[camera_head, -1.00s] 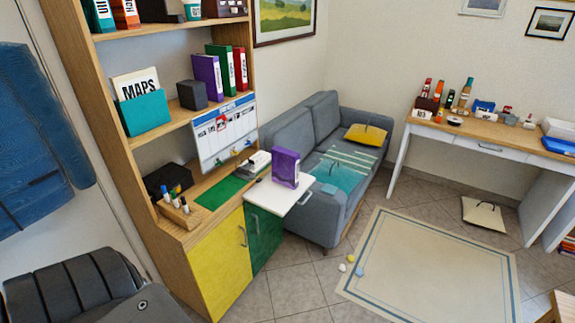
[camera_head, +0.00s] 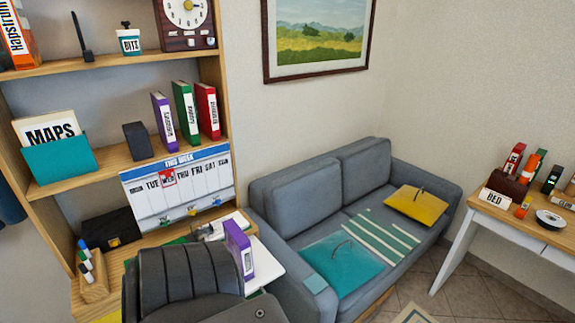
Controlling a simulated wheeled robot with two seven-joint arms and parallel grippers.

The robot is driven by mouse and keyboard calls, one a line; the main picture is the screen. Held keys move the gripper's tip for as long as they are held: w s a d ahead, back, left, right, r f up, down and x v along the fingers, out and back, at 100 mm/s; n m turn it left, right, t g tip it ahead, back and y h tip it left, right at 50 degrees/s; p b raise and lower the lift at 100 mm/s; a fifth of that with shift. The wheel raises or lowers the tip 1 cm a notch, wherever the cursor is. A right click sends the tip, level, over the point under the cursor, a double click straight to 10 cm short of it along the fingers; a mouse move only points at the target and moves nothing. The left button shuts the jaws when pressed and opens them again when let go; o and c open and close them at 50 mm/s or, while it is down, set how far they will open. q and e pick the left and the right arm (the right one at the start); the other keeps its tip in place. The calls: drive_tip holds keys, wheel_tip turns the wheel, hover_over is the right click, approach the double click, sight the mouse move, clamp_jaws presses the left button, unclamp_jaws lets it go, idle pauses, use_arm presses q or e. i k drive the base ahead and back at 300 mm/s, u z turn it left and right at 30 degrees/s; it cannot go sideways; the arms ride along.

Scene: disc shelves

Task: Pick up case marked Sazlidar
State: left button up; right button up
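No label that I can read says Sazlidar. A purple case (camera_head: 162,122), a green case (camera_head: 186,112) and a red case (camera_head: 208,110) stand upright side by side on the middle shelf. Their white spine labels are too small to read surely. Another purple case (camera_head: 238,248) with a white label stands upright on the white side leaf, its lower left partly hidden by a dark ribbed part that looks like my arm. Neither of my grippers shows.
The wooden shelf unit (camera_head: 110,172) also holds a teal MAPS holder (camera_head: 60,160), a dark box (camera_head: 137,140), a week planner (camera_head: 178,187) and a pen holder (camera_head: 93,280). A grey sofa (camera_head: 300,205) stands to the right, then a white-legged desk (camera_head: 515,225).

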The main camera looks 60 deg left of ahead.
sight(237, 242)
drive_tip(key=i, duration=1.65)
drive_tip(key=u, duration=2.35)
